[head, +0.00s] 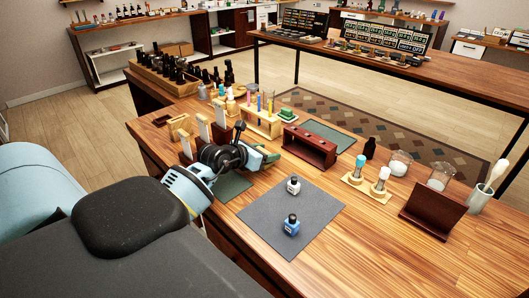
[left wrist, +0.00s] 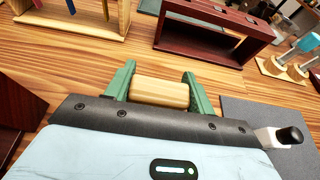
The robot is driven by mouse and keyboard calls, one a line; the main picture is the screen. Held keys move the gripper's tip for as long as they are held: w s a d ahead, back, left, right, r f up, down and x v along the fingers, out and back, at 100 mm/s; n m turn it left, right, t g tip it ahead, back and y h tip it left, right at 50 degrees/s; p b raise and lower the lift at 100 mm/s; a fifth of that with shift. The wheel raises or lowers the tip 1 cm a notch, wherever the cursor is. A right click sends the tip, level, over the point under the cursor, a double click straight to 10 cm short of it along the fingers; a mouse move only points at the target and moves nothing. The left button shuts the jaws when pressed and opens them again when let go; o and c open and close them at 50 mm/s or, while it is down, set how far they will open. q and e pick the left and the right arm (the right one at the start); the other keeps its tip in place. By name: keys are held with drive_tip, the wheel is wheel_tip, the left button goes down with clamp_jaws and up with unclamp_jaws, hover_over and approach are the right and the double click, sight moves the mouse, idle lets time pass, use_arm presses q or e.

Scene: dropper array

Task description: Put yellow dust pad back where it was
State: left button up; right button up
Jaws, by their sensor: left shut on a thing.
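My left gripper (head: 264,157) reaches in from the left over the wooden table, just left of the dark red wooden rack. In the left wrist view its green fingers (left wrist: 160,88) are shut on a tan, wood-like block (left wrist: 160,93), which I take to be the yellow dust pad. Only one face of the block shows, and I cannot tell whether it touches the table. In the head view the gripper hides it. My right gripper is not in view.
A test tube rack (head: 262,122) stands behind my gripper. A grey mat (head: 265,222) with a white bottle (head: 293,185) and a blue bottle (head: 291,225) lies in front. Droppers on a stand (head: 366,186) and glass jars are at right. The table's front right is clear.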

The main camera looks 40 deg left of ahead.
use_arm(q)
drive_tip(key=shift+f, duration=0.15)
drive_tip(key=o, duration=0.9)
drive_tip(key=shift+s+r, duration=0.1)
drive_tip(key=shift+r, duration=0.15)
drive_tip(key=v, duration=1.2)
